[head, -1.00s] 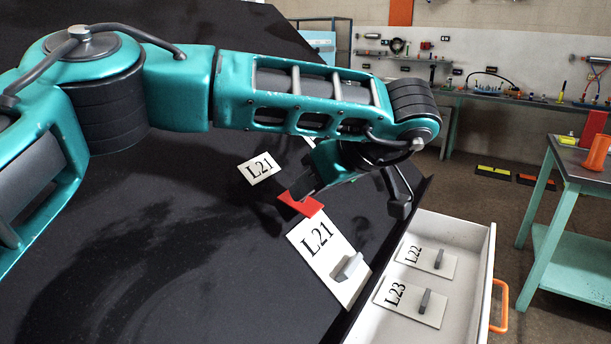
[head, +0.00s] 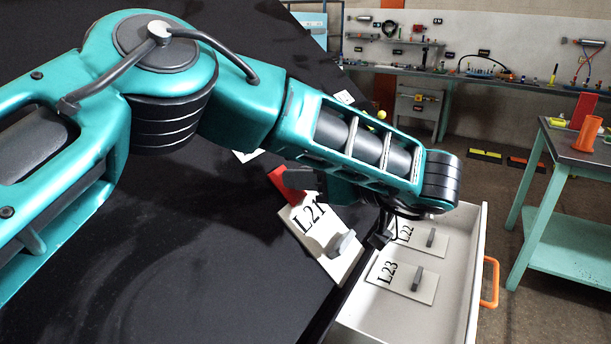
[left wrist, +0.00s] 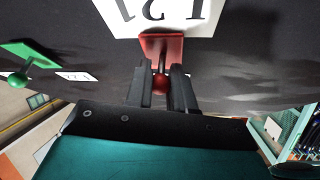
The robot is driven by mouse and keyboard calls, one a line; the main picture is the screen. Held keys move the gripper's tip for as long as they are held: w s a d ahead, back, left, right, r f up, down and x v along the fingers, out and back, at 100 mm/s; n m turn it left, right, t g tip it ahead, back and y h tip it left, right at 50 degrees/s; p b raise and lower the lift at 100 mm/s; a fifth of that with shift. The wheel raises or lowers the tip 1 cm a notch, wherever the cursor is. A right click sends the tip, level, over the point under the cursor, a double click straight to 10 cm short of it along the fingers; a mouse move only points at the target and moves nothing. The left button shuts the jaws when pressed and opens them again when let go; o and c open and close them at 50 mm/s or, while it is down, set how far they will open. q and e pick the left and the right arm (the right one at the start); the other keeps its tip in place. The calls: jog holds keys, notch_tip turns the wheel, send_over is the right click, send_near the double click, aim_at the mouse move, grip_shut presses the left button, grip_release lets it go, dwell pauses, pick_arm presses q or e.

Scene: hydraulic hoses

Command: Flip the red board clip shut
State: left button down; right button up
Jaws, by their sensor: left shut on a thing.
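The red board clip (head: 280,187) sits at the upper edge of the white L21 board (head: 322,251) on the black panel. In the left wrist view the clip's red base (left wrist: 162,46) touches the board, with a dark lever ending in a red ball knob (left wrist: 160,85). My left gripper (left wrist: 162,88) has its two dark fingers on either side of the knob and is shut on it. In the head view my forearm covers most of the gripper, and one dark fingertip shows over the clip. My right gripper is not in view.
An open white drawer (head: 470,262) with an orange handle holds the L22 (head: 425,236) and L23 boards (head: 403,279) right of the panel. A green clip (left wrist: 18,58) shows at left in the wrist view. A teal table (head: 560,180) stands further right.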

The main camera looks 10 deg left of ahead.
pick_arm(q)
jog(key=shift+f, duration=0.1)
jog(key=c, duration=1)
grip_release()
jog(key=shift+c, duration=0.2)
